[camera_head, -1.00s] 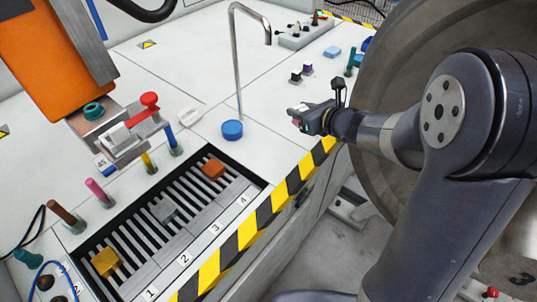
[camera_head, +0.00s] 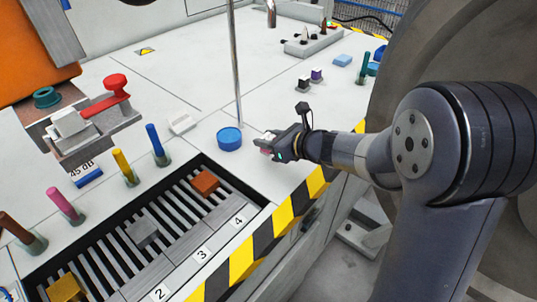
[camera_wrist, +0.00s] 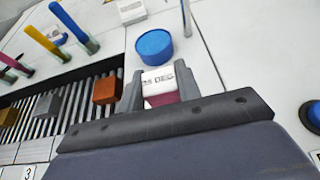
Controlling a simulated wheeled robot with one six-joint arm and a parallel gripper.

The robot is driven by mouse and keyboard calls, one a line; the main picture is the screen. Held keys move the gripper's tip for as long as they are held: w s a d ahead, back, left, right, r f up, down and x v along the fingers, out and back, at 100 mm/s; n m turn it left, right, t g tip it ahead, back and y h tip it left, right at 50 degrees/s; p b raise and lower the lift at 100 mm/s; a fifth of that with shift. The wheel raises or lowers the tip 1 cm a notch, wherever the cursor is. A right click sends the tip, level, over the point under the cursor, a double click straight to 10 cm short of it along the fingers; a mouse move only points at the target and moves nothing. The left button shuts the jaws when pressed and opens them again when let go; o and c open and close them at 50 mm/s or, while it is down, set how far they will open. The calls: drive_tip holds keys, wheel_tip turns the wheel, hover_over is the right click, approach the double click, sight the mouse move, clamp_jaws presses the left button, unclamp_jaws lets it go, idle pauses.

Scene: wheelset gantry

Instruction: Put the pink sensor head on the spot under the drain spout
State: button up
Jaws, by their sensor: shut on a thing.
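My gripper (camera_head: 268,143) is shut on a small block, pink below with a white label ending in "DEG"; I take it for the pink sensor head (camera_wrist: 163,98). In the wrist view it sits between the fingertips (camera_wrist: 160,84). My gripper is just right of a round blue cap (camera_head: 229,138), above the white bench top. No marked spot under that end can be made out.
A slatted tray (camera_head: 262,211) with orange (camera_head: 205,182), grey (camera_head: 144,232) and yellow blocks lies left of my gripper. Coloured pegs (camera_head: 155,145) stand behind it. Small dark blocks (camera_head: 303,83) and a light blue block (camera_head: 342,60) are farther right. A striped edge (camera_head: 283,217) bounds the bench front.

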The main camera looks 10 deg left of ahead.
drive_tip(key=shift+f+b, duration=0.55)
drive_tip(key=shift+f, duration=1.45)
drive_tip(key=shift+f, duration=0.1)
drive_tip(key=o, duration=1)
drive_tip(key=shift+r, duration=0.2)
drive_tip(key=p+v, duration=0.1)
drive_tip(key=v, duration=1.1)
drive_tip(key=shift+f+p, duration=0.1)
drive_tip(key=shift+p, duration=0.25)
